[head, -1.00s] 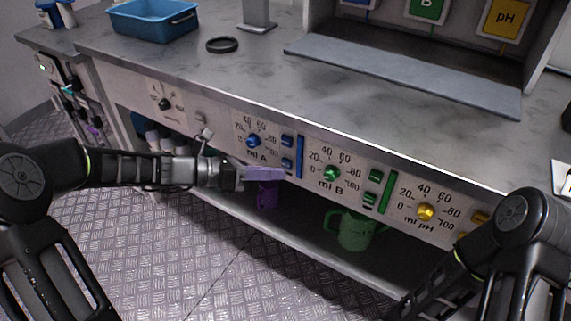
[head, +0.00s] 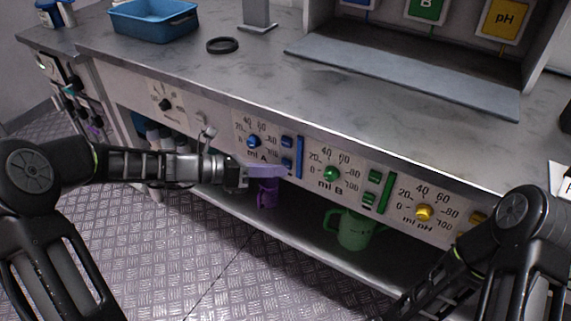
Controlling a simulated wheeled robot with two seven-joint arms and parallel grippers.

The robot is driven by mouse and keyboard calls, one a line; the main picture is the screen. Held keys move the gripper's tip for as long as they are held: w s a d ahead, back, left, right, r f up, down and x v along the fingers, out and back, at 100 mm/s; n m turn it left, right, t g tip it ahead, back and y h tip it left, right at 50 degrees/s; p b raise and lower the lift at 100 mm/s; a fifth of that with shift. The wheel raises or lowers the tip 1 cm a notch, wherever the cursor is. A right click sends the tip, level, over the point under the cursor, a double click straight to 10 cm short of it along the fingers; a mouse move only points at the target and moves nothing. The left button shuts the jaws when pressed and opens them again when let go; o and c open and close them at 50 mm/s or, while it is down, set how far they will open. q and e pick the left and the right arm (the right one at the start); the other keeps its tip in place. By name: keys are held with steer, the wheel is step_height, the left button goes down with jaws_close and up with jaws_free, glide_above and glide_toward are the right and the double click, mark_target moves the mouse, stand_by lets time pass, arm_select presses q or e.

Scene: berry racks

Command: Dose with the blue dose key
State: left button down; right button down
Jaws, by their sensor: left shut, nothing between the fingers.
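The ml A panel (head: 265,128) on the bench front has a blue dial (head: 253,141), an upper blue key (head: 288,142), a lower blue key (head: 287,162) and a tall blue bar (head: 300,157). The labels on the keys are too small to read. My left gripper (head: 283,171) is shut and empty, with its purple-tinted fingertips pointing right. The tips are at the lower edge of the lower blue key; I cannot tell whether they touch it.
A purple jug (head: 267,192) and a green jug (head: 354,230) stand on the lower shelf. To the right are the ml B dial (head: 331,173), green keys (head: 374,177) and yellow pH dial (head: 424,212). A blue tray (head: 153,22) and black ring (head: 222,45) lie on the bench top.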

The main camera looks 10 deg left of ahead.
arm_select(q)
steer(key=shift+w+d, duration=0.1)
steer(key=shift+w, duration=0.15)
stand_by(0.6)
steer(key=shift+s+a+p, duration=0.35)
steer(key=shift+s+p, duration=0.2)
steer(key=shift+s, duration=0.25)
steer(key=s, duration=0.1)
steer(key=s+a+p, duration=0.1)
steer(key=s, duration=0.2)
steer(key=shift+s+a+p, duration=0.35)
steer(key=shift+a+p, duration=0.05)
stand_by(0.6)
